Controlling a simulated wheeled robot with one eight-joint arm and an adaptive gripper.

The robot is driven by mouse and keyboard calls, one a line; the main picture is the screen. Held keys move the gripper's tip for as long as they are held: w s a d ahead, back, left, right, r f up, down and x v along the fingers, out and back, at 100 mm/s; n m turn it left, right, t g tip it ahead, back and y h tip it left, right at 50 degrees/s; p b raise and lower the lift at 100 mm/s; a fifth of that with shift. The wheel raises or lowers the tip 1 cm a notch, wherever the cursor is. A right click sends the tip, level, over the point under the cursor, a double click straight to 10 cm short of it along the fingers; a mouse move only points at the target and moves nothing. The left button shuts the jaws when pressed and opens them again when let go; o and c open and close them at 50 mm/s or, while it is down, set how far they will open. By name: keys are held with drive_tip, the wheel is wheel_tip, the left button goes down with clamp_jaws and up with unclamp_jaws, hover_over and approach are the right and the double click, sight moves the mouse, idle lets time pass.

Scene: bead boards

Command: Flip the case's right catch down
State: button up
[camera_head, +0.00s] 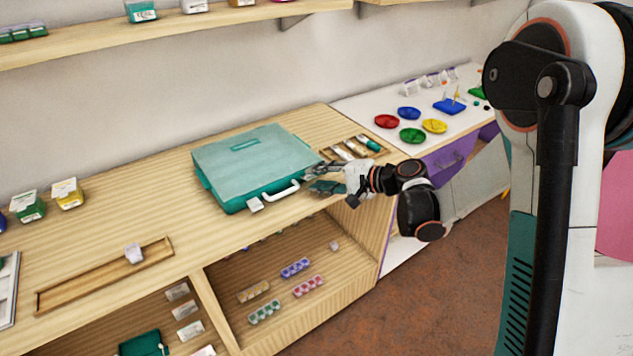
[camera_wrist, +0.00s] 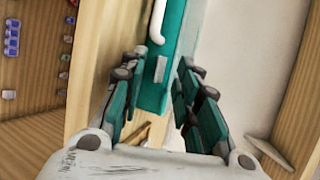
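The teal case (camera_head: 232,192) with a pale see-through lid lies closed on the wooden counter, its white handle (camera_head: 283,194) on the front side. My gripper (camera_head: 318,179) is at the case's front right corner and hides the right catch in the head view. In the wrist view the case (camera_wrist: 172,38) runs up from between the fingers, with the handle (camera_wrist: 157,22) beyond. A small grey catch (camera_wrist: 160,69) shows on its edge between my open fingertips (camera_wrist: 157,73). The fingers look empty; I cannot tell whether either touches the catch.
A small wooden tray (camera_head: 335,155) with several items sits right of the case, close to my gripper. A long wooden tray (camera_head: 95,280) lies at the left. An open shelf (camera_head: 270,275) with bead strips is below the counter. Coloured dishes (camera_head: 387,121) stand on the white counter beyond.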

drive_tip(key=shift+w+a+f, duration=0.25)
drive_tip(key=shift+w+a, duration=0.1)
drive_tip(key=shift+a, duration=0.2)
clamp_jaws()
drive_tip(key=shift+s+f+t+y, duration=0.1)
drive_tip(key=shift+f+t+y, duration=0.15)
drive_tip(key=shift+t+y, duration=0.2)
unclamp_jaws()
